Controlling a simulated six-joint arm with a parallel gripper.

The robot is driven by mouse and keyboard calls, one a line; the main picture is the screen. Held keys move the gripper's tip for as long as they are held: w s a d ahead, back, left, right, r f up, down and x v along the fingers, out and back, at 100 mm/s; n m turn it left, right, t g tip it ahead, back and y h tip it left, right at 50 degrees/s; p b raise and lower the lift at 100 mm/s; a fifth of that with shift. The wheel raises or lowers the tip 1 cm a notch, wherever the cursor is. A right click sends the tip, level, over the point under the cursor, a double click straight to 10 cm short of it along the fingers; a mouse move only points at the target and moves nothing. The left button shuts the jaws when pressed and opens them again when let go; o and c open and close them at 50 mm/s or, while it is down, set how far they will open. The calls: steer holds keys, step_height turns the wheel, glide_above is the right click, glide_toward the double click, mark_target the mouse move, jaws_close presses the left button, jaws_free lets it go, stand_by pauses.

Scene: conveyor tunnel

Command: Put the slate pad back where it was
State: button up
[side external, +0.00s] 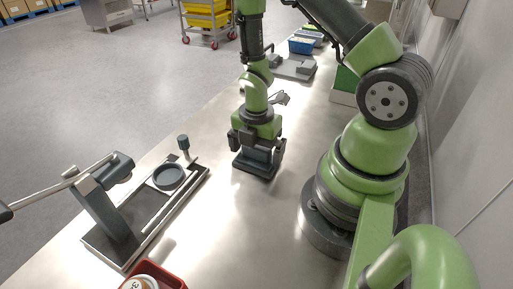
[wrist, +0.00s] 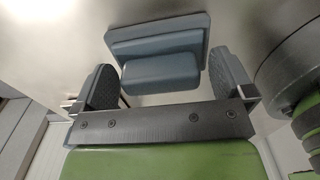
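The slate pad (wrist: 158,40) is a blue-grey flat plate with a raised block on top. In the side view the slate pad (side external: 255,168) is directly under my gripper (side external: 257,152), apparently resting on the steel table. In the wrist view my gripper (wrist: 164,84) has its two dark fingers wide apart, one on each side of the raised block. A narrow gap shows between the block and each finger, so my gripper looks open around it. In the side view the gripper hides much of the pad's top.
A dark fixture (side external: 113,243) with a lever, a round ring and a small post stands at the left. A red container (side external: 172,278) is at the front edge. A grey tray (side external: 303,75) and blue bin (side external: 301,46) lie at the back. The table around the pad is clear.

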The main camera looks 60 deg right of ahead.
steer(key=shift+r, duration=0.15)
steer(key=s+a+r+m+t, duration=0.15)
steer(key=r+m, duration=0.35)
steer(key=r, duration=0.6)
steer(key=a+r+m+t, duration=0.2)
steer(key=r+m, duration=0.3)
steer(key=r, duration=0.6)
steer(key=s+a+r+m+t+y, duration=0.2)
steer(key=s+a+r+m+t, duration=0.1)
steer(key=m, duration=0.9)
step_height(320, 180, up, 4)
steer(key=s+a, duration=0.1)
steer(key=s, duration=0.1)
steer(key=shift+s+a+f+t, duration=0.15)
steer(key=shift+s+a+t, duration=0.2)
steer(key=shift+a, duration=0.05)
